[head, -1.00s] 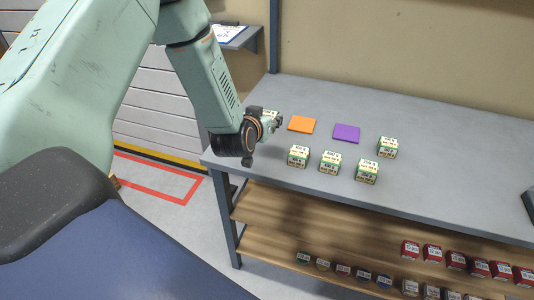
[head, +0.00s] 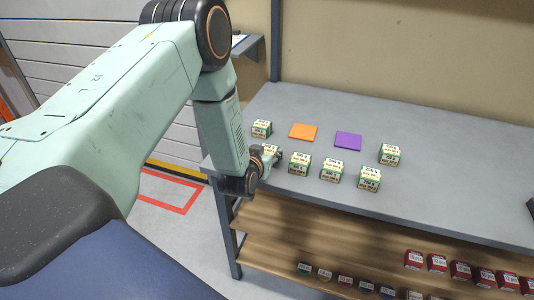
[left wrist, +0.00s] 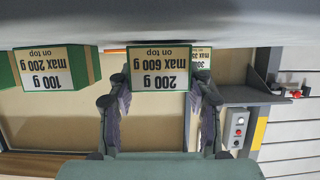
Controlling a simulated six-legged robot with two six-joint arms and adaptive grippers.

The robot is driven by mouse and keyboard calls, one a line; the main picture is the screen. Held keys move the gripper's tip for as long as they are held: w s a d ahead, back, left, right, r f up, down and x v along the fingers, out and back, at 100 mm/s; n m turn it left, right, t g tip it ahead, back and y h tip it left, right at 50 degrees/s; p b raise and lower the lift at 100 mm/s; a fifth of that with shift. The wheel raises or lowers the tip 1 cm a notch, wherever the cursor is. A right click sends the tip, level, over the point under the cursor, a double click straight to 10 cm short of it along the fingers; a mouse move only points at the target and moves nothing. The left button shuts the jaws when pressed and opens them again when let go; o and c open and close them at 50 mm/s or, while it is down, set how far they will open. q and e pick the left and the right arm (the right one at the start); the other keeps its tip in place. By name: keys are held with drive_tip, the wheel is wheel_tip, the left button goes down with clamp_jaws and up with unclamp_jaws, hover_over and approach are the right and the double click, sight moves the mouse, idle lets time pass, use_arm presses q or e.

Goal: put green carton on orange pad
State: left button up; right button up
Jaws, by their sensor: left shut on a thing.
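My left gripper (head: 270,158) is shut on a green and white carton (head: 270,150) near the table's left front. In the left wrist view the held carton (left wrist: 160,72) sits between both fingers, its label upside down, reading 200 g, max 600 g on top. I cannot tell whether it touches the table. The orange pad (head: 303,132) lies flat and bare, behind and right of the gripper. Similar green cartons stand nearby: one left of the pad (head: 262,129), three in a front row (head: 300,163) (head: 332,170) (head: 368,179), one further right (head: 389,154). My right gripper is out of view.
A purple pad (head: 348,141) lies bare, right of the orange one. The grey table (head: 450,170) is clear toward the right. A wooden shelf (head: 300,225) below holds red boxes (head: 437,262) and several small round items. Another carton (left wrist: 72,67) stands close beside the held one.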

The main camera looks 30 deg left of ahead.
use_arm(q)
drive_tip(key=shift+f, duration=0.25)
drive_tip(key=o, duration=1.3)
drive_tip(key=shift+s, duration=0.1)
drive_tip(key=v, duration=0.7)
drive_tip(key=shift+s+d+p, duration=0.2)
drive_tip(key=shift+s+p, duration=0.1)
